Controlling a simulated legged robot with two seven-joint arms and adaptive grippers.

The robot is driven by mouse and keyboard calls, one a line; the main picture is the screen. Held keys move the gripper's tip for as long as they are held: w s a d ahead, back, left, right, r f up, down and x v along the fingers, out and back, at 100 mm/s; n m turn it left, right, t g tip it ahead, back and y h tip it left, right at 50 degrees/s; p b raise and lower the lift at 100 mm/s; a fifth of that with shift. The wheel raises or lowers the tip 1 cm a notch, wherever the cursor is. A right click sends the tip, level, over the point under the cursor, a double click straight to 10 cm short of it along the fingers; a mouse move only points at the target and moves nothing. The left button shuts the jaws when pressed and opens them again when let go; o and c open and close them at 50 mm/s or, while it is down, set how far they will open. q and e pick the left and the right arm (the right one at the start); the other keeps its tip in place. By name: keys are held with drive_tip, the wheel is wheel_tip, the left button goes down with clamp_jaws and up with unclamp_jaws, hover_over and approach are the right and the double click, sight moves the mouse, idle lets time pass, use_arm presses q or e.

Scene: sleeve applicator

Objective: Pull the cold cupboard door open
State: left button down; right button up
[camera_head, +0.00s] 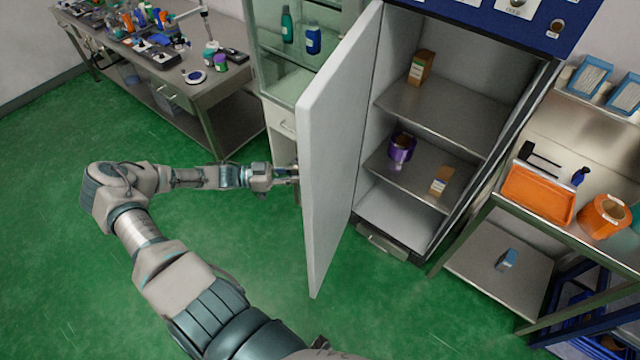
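The cold cupboard (440,105) stands at the upper middle with a blue top panel. Its white door (338,150) is swung well open towards the left, and the shelves inside show. My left arm comes in from the bottom and bends to the left. My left gripper (292,174) is at the left side of the door, at its outer face. The fingertips are partly hidden by the door edge, so their opening and any hold on a handle cannot be made out. My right gripper is not in view.
Inside the cupboard are a brown box (420,67), a purple tub (402,147) and an orange-white box (441,181). A glass cabinet (285,85) stands behind the door. A steel bench (545,195) with orange containers is at the right. Green floor is clear at the lower left.

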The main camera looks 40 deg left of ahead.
use_arm(q)
drive_tip(key=s+a, duration=0.1)
drive_tip(key=a, duration=0.9)
drive_tip(key=shift+f+b, duration=0.15)
drive_tip(key=shift+b, duration=0.3)
drive_tip(key=c, duration=1.1)
unclamp_jaws()
drive_tip(key=shift+d, duration=0.1)
drive_tip(key=shift+c, duration=0.2)
drive_tip(key=v, duration=1.2)
